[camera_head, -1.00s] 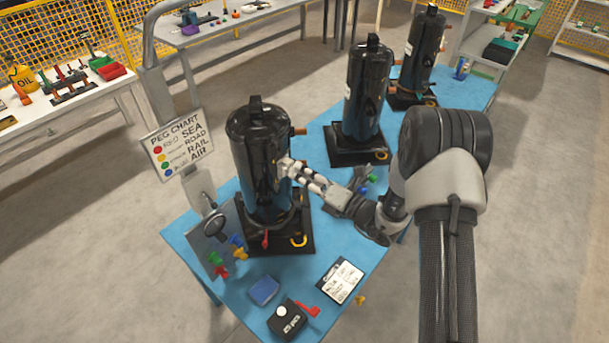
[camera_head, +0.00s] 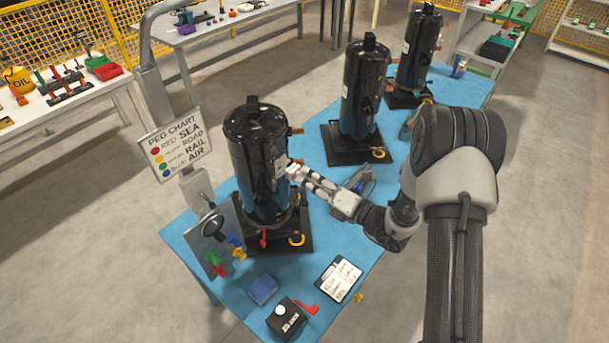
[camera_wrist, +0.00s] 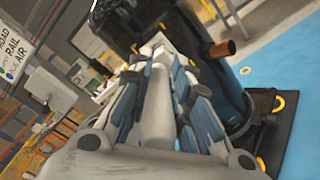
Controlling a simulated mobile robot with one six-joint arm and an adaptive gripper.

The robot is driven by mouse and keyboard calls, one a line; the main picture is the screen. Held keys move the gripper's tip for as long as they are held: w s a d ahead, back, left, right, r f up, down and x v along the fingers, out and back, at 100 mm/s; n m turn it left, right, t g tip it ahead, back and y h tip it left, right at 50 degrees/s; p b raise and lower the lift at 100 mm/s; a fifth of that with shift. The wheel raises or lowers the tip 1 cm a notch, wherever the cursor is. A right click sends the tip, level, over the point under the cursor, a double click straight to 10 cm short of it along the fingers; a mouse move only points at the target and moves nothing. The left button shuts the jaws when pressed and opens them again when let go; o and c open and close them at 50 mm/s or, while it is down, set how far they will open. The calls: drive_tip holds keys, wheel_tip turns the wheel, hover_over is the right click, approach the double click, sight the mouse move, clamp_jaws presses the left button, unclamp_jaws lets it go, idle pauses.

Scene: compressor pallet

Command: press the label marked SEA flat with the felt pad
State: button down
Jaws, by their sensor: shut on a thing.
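The nearest compressor (camera_head: 255,135) is a tall black cylinder upright on a black base. A pale label (camera_head: 280,166) shows on its right side; its print is too small to read, so I cannot tell whether it says SEA. My gripper (camera_head: 298,172) is at that side, close to the label. In the wrist view my gripper (camera_wrist: 158,75) is shut on a pale grey-white piece, seemingly the felt pad (camera_wrist: 157,108). The compressor's dark body (camera_wrist: 135,22) is just ahead. Whether the pad touches the label cannot be told.
Two more black compressors (camera_head: 364,95) (camera_head: 418,50) stand behind on the blue table (camera_head: 310,277). A peg chart (camera_head: 176,145) lists SEA beside red. Coloured pegs (camera_head: 238,250), a blue block (camera_head: 263,289), a black box (camera_head: 287,319) and a clipboard (camera_head: 339,279) lie in front.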

idle(0.4)
drive_tip(key=shift+w+a+f+b, duration=0.65)
drive_tip(key=shift+w+a, duration=0.05)
drive_tip(key=shift+a, duration=0.05)
drive_tip(key=shift+w+a, duration=0.15)
drive_tip(key=shift+w+a, duration=0.25)
drive_tip(key=shift+a, duration=0.05)
idle(1.0)
drive_tip(key=shift+v, duration=1.75)
drive_tip(key=shift+a+f, duration=0.1)
